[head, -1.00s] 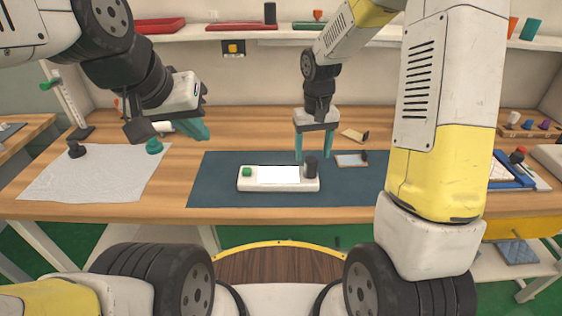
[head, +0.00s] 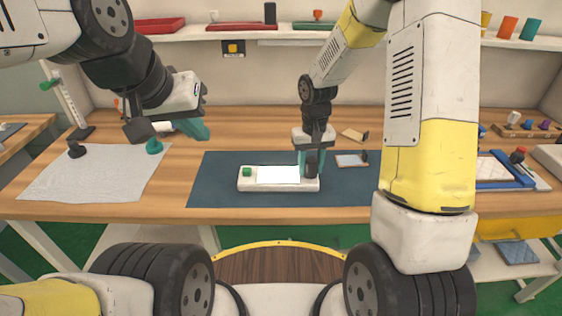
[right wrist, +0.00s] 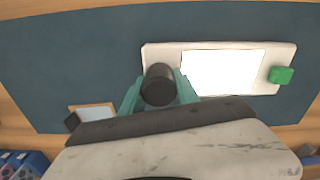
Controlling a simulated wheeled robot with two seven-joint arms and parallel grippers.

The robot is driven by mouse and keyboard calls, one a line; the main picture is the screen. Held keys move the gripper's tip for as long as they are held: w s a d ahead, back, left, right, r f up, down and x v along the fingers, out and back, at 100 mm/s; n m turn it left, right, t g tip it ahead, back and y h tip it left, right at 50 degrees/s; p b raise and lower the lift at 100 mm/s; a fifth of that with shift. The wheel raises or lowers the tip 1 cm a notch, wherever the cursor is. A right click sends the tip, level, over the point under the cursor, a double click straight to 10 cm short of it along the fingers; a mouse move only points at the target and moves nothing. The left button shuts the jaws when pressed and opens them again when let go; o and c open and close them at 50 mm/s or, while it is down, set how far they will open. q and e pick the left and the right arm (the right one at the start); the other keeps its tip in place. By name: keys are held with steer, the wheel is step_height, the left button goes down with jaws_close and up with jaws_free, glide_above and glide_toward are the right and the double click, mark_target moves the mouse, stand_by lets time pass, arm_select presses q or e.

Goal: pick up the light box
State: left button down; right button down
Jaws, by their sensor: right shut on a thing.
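The light box (head: 278,185) is a white slab with a bright white panel, a green knob at its left end and a dark cylinder at its right end. It lies on the dark blue mat (head: 215,190). My right gripper (head: 311,172) is down at the right end, shut on the dark cylinder. The right wrist view shows the teal fingers (right wrist: 159,88) on both sides of the cylinder, with the light box (right wrist: 222,46) beside them. My left gripper (head: 195,128) hangs above the table to the left, away from the box; its finger opening is not clear.
A small framed plate (head: 350,160) lies on the mat's right part, near my right gripper. A whitish sheet (head: 90,180) with a dark knob and a green knob lies at the left. Blue-framed items (head: 495,172) stand at the right. A shelf (head: 220,37) runs along the back.

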mark_target(311, 159)
steer(key=shift+r, duration=0.1)
stand_by(0.3)
steer(key=shift+r, duration=0.85)
steer(key=shift+s+a+r, duration=0.1)
steer(key=shift+s+r, duration=0.05)
steer(key=shift+r, duration=0.35)
steer(key=shift+s+r, duration=0.15)
steer(key=shift+r, duration=0.35)
steer(key=s+a+r, duration=0.1)
steer(key=s+a, duration=0.1)
steer(key=s, duration=1.3)
steer(key=shift+a, duration=0.35)
steer(key=shift+r, duration=0.1)
steer(key=shift+w+d, duration=0.5)
steer(key=shift+w, duration=2.1)
steer(key=shift+w+d, duration=0.45)
steer(key=shift+w, duration=2.2)
steer(key=shift+w+d, duration=0.5)
steer(key=shift+w, duration=2.1)
steer(key=shift+f, duration=0.25)
steer(key=shift+f, duration=2.2)
